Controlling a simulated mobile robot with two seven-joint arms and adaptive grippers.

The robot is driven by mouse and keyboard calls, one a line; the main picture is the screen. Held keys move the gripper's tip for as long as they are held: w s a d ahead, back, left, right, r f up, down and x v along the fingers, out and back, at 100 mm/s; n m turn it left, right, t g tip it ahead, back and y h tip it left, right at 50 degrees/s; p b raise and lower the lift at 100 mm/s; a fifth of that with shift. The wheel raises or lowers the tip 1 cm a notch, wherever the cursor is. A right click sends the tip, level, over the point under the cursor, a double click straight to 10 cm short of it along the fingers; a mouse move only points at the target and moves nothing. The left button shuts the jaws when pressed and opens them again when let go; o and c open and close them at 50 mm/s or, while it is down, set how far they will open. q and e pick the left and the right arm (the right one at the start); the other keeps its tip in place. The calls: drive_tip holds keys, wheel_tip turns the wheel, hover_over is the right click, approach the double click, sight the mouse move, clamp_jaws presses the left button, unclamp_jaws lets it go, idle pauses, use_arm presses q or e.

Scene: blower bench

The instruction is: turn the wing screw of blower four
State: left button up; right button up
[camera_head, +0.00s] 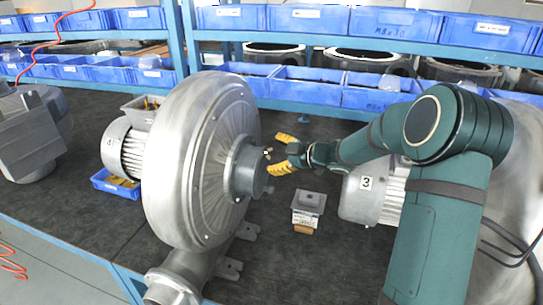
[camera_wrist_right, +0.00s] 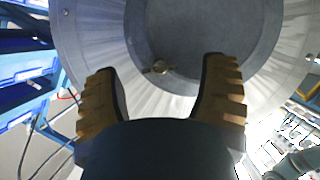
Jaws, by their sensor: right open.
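Blower four (camera_head: 205,160) is a large round metal housing on the bench, with a motor marked 4 (camera_head: 120,150) behind it on the left. Whether a finger touches the screw cannot be told. My left gripper is not in view.
A blower motor marked 3 (camera_head: 366,190) stands behind my right arm. A small box-like part (camera_head: 308,205) sits on the bench below the gripper. A blue bin (camera_head: 115,184) lies by motor 4. Shelves of blue bins (camera_head: 395,24) run along the back.

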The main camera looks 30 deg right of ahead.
drive_tip(key=shift+x, duration=0.85)
drive_tip(key=shift+s+r, duration=0.1)
drive_tip(key=c, duration=1.2)
drive_tip(key=m+g+p, duration=0.1)
drive_tip(key=m+p, duration=0.1)
drive_tip(key=p, duration=0.7)
drive_tip(key=shift+r+y, duration=0.2)
drive_tip(key=shift+y, duration=0.2)
drive_tip(key=shift+f+p, duration=0.15)
drive_tip(key=shift+p, duration=0.5)
drive_tip(key=o, duration=1.2)
